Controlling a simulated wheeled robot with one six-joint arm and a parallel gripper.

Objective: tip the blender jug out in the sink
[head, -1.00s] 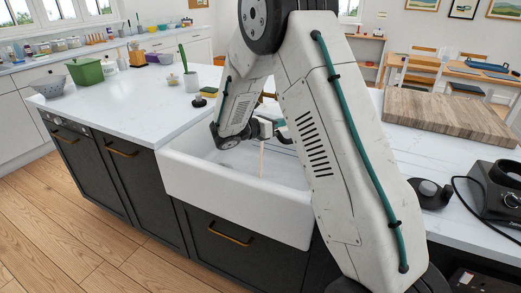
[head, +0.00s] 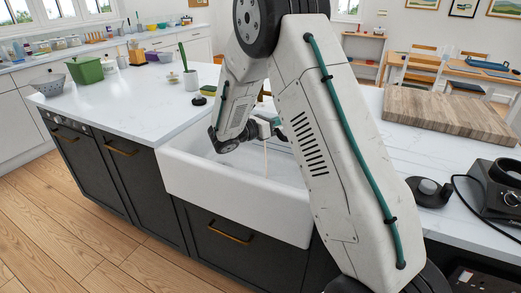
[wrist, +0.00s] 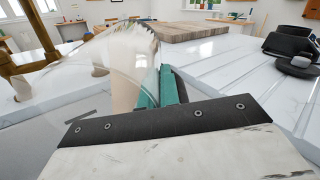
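The blender jug (wrist: 118,48) is clear and tilted over, just beyond my gripper in the wrist view, with a beige patch showing through it. In the head view my arm largely hides it. My gripper (wrist: 160,88) has teal fingers and appears shut on the jug; the exact contact is hidden. In the head view my gripper (head: 267,127) is over the white sink (head: 235,193). A thin beige stream (head: 266,160) runs down from beside it into the basin. The sink floor is partly hidden by my arm and the front wall.
A black appliance base (head: 498,190) and a dark round piece (head: 430,192) stand on the right counter. A wooden board (head: 445,115) lies behind them. A green utensil in a pot (head: 191,80) and a yellow-green sponge (head: 208,90) are left of the sink.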

